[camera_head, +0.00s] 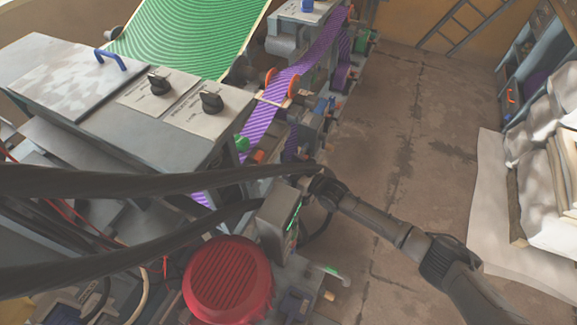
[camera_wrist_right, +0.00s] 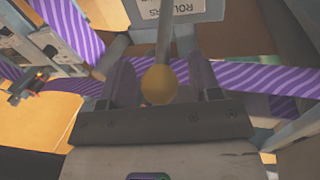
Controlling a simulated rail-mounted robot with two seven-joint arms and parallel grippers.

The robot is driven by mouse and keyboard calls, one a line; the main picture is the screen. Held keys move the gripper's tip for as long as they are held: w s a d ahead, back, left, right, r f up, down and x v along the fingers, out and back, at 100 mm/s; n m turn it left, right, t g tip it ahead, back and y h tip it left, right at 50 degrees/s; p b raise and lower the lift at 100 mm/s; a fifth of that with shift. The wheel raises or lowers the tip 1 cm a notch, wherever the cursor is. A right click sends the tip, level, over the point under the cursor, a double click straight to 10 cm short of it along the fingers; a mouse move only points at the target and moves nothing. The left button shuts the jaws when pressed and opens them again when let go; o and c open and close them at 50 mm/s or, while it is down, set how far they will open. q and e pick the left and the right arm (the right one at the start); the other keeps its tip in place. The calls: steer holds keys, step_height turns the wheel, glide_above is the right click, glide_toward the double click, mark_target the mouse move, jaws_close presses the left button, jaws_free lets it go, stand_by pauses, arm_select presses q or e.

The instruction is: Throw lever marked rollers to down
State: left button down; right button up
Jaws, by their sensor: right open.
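In the right wrist view, a lever with a grey stem and a dull yellow ball knob (camera_wrist_right: 159,84) comes down from near a white plate marked ROLLERS (camera_wrist_right: 170,8), which reads upside down. My right gripper (camera_wrist_right: 162,78) is open, with one finger on each side of the knob. The knob lies between the fingers in the picture; I cannot tell whether either finger touches it. In the head view, my right gripper (camera_head: 309,183) is at the press's right side, partly behind a black cable. The lever is not discernible there. My left gripper is not in view.
Black cables (camera_head: 130,183) cross the left side of the head view. A red ribbed motor cover (camera_head: 228,281) and a grey box (camera_head: 278,222) are near my right gripper. Purple striped web (camera_head: 262,118) runs through the press.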

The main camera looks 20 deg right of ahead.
steer(key=shift+w+a, duration=0.25)
steer(key=shift+w, duration=0.2)
jaws_close()
stand_by(0.4)
